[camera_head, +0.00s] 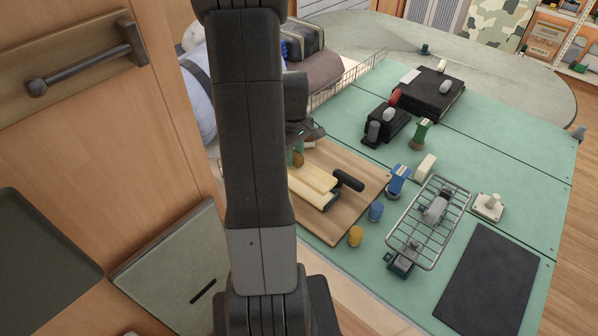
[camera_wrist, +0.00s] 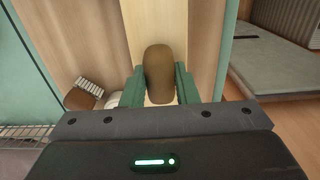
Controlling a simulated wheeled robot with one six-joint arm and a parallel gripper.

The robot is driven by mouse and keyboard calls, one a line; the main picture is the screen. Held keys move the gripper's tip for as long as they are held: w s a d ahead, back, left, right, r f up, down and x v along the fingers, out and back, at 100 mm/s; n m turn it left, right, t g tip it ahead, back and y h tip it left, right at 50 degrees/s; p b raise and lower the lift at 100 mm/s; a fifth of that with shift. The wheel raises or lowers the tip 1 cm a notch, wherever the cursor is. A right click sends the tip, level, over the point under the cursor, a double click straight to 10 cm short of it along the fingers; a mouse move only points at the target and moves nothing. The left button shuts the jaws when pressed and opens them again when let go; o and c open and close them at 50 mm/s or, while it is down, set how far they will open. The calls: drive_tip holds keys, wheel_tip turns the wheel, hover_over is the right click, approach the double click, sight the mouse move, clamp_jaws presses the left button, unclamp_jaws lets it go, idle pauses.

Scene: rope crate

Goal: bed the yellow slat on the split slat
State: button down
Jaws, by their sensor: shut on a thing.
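My gripper (camera_wrist: 160,80) has its green fingers shut on a brown rounded grip (camera_wrist: 158,68), which appears to sit on the yellow slat (camera_wrist: 153,25). In the head view my gripper (camera_head: 297,155) is at the far left end of the pale slats, partly hidden behind my arm. There the yellow slat (camera_head: 315,177) lies beside or partly over a second pale slat (camera_head: 307,193), seemingly the split slat. Their contact cannot be told. A black handle (camera_head: 348,180) is at the near right end of the upper slat, and a dark piece is at the lower one's end.
A wooden board (camera_head: 365,203) lies under the slats on the green table. Black boxes (camera_head: 425,98) are farther back.

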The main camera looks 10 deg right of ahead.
drive_tip(key=shift+f, duration=0.15)
drive_tip(key=shift+f+b, duration=1.35)
drive_tip(key=shift+f, duration=0.2)
drive_tip(key=shift+f+b, duration=0.75)
drive_tip(key=shift+f, duration=0.2)
idle(0.7)
drive_tip(key=c, duration=1.1)
unclamp_jaws()
drive_tip(key=shift+o, duration=0.2)
drive_tip(key=shift+r, duration=0.1)
wheel_tip(320, 180, up, 14)
drive_tip(key=shift+f, duration=0.2)
drive_tip(key=shift+f, duration=0.1)
